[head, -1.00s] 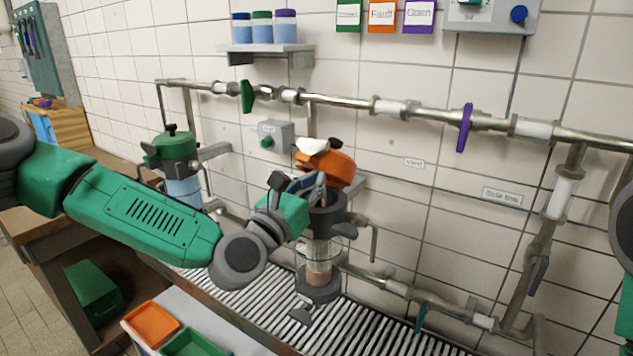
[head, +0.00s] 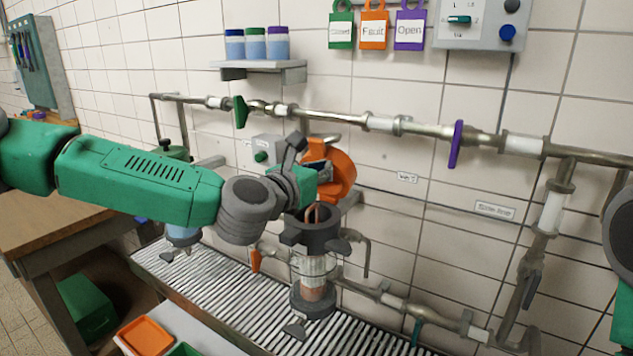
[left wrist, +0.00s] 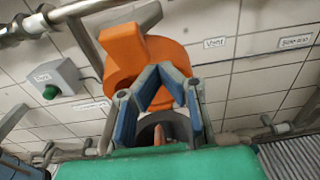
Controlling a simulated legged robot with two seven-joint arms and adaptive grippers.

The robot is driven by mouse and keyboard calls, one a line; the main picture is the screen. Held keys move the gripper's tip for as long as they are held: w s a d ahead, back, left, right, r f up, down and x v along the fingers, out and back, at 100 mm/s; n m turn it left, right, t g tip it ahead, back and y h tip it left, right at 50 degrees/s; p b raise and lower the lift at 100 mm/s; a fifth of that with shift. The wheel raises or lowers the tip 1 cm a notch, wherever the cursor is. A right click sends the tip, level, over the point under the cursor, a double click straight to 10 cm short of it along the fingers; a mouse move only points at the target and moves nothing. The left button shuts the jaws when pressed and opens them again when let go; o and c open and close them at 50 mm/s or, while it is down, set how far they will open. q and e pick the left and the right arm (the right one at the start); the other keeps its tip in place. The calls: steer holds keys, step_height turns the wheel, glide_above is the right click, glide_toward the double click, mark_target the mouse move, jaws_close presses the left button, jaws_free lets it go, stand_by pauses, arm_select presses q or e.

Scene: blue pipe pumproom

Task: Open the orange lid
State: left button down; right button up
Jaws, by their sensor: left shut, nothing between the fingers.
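The orange lid (head: 341,170) stands swung up, nearly on edge, at the back of the dark-rimmed vessel (head: 312,240). The vessel's mouth is uncovered, and its clear lower part holds something brownish. My left gripper (head: 322,172) is in front of the lid, above the mouth, and hides part of it. In the left wrist view the orange lid (left wrist: 125,62) lies just beyond the blue-padded fingers (left wrist: 161,76), which are shut and empty. I cannot tell whether they touch the lid. The vessel's dark rim (left wrist: 178,124) shows between the fingers. My right gripper is not in view.
A steel pipe with a green valve (head: 240,112) and a purple valve (head: 455,144) runs along the tiled wall behind. A shelf (head: 258,72) with jars hangs above. A grated surface (head: 210,285) lies below. A grey box with a green button (left wrist: 52,80) is nearby.

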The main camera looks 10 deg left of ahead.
mark_target(338, 149)
arm_select(q)
steer(key=w+r, duration=0.1)
steer(key=w+d+b, duration=0.1)
steer(key=w, duration=0.1)
steer(key=shift+r+b, duration=0.3)
steer(key=shift+r, duration=0.1)
steer(key=shift+w+d+r+b, duration=0.15)
steer(key=shift+w+r+b, duration=0.1)
steer(key=shift+w+b, duration=0.3)
steer(key=shift+w+d+r+b, duration=0.15)
steer(key=shift+w+r+b, duration=0.05)
steer(key=shift+w+b, duration=0.3)
steer(key=shift+d+r, duration=0.1)
steer(key=shift+d, duration=0.05)
steer(key=shift+w+d+f+b, duration=0.1)
steer(key=shift+w+f+b, duration=0.2)
steer(key=shift+w, duration=0.1)
steer(key=shift+s, duration=0.2)
